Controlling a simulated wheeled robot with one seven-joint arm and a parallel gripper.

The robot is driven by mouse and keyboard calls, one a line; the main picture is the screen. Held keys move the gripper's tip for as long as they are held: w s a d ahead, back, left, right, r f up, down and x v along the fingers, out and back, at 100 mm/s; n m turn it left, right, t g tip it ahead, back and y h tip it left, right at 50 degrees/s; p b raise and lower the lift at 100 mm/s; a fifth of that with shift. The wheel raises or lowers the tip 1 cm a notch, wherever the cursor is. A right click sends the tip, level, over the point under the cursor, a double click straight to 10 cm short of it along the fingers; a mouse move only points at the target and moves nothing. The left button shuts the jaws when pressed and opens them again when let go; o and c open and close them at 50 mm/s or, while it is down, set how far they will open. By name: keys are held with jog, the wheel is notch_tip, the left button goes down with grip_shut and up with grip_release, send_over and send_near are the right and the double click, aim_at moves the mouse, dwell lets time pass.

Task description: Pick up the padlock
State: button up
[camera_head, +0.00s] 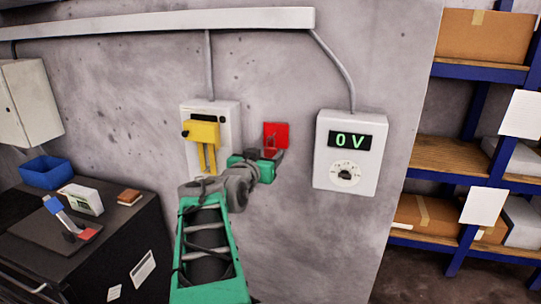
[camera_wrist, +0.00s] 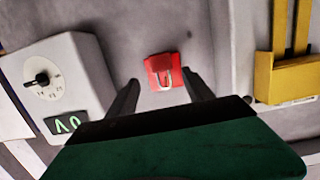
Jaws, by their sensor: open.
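The padlock appears to be the red block with a pale U-shaped metal loop, on the wall between the yellow switch box and the voltmeter. It shows in the head view (camera_head: 276,132) and near the centre of the wrist view (camera_wrist: 163,66). My gripper (camera_head: 277,154) is just below and in front of it in the head view. In the wrist view my gripper's two dark fingers (camera_wrist: 161,80) are apart, with the red block between them in the picture. The gap between them is empty. I cannot tell how far the fingertips are from it.
A grey box with a yellow lever (camera_head: 203,133) is on the wall at left, close to my arm. A voltmeter (camera_head: 345,152) reading 0 V is at right. A dark cabinet (camera_head: 130,228) stands lower left, with a blue bin (camera_head: 46,172). Blue shelving (camera_head: 470,178) is far right.

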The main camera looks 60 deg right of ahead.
aim_at(270, 150)
jog(key=p+x, duration=0.2)
jog(key=x, duration=0.4)
jog(key=shift+w+d+f+p, duration=0.2)
jog(key=shift+w+d+p, duration=0.05)
jog(key=shift+d+p, duration=0.05)
jog(key=shift+a, duration=0.1)
jog(key=shift+c, duration=0.3)
grip_shut()
